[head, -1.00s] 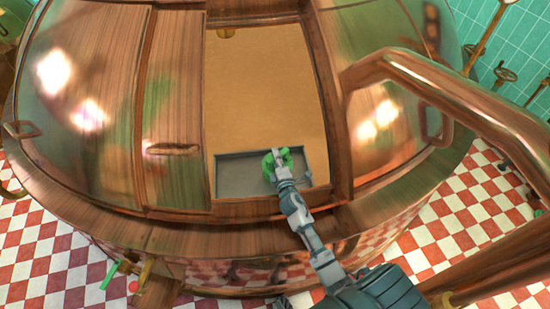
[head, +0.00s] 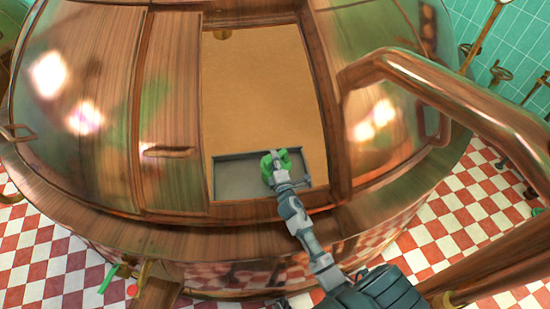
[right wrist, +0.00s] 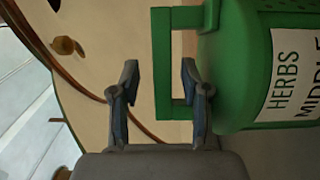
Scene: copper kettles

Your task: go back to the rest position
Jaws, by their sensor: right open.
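A green herb tin (head: 284,156) shows small in the head view, at the grey tray inside the open hatch of the copper kettle. In the right wrist view the tin (right wrist: 235,70) is large, with a white label reading "HERBS MIDDLE" and a square green handle (right wrist: 163,65). My right gripper (head: 276,160) reaches through the hatch to the tin. In the right wrist view its fingers (right wrist: 160,75) are open, one on each side of the handle's outer bar, with gaps showing. My left gripper is not in view.
The grey tray (head: 232,183) lies along the hatch's front edge. The copper kettle (head: 90,190) surrounds the opening, and a thick copper pipe (head: 450,95) arches on the right. Valve wheels (head: 500,73) are on the green tiled wall. The floor is red and white checks.

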